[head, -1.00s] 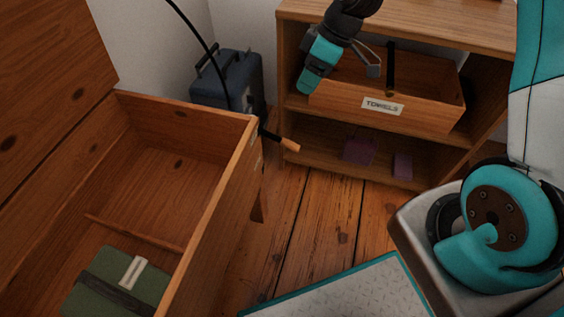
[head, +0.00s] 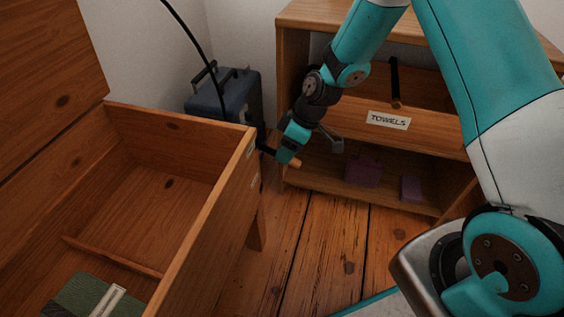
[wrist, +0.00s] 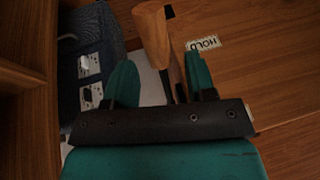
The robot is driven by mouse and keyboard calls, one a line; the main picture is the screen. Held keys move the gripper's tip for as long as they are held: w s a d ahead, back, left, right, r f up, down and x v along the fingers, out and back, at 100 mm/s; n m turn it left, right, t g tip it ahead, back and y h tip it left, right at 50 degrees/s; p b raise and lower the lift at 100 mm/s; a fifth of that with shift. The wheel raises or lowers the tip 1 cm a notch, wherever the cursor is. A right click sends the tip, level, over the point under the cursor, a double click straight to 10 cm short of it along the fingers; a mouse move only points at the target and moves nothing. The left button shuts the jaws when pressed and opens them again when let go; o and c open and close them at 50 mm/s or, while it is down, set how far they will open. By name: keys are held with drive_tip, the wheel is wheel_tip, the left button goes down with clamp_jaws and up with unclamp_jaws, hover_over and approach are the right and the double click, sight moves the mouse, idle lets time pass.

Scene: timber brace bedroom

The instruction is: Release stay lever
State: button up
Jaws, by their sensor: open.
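The stay lever is at the right corner of the open wooden chest (head: 205,235). It has a black shaft (head: 265,148) and a wooden handle (head: 296,163), partly hidden by my gripper in the head view. My gripper (head: 286,153) is at the handle. In the wrist view the handle (wrist: 153,35) shows between the two spread teal fingers of my gripper (wrist: 158,62), with gaps visible, so it is not clamped. A "HOLD" label (wrist: 203,43) is on the wood just right of the handle. A thin black curved rod (head: 195,35) rises from near the chest corner.
The raised chest lid (head: 45,85) is at left. A blue suitcase (head: 228,95) stands behind the lever by the wall. Bare floor (head: 315,235) lies between chest and shelf.

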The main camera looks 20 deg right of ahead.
drive_tip(key=shift+b+x, duration=0.35)
drive_tip(key=shift+x, duration=1.25)
drive_tip(key=shift+c, duration=0.3)
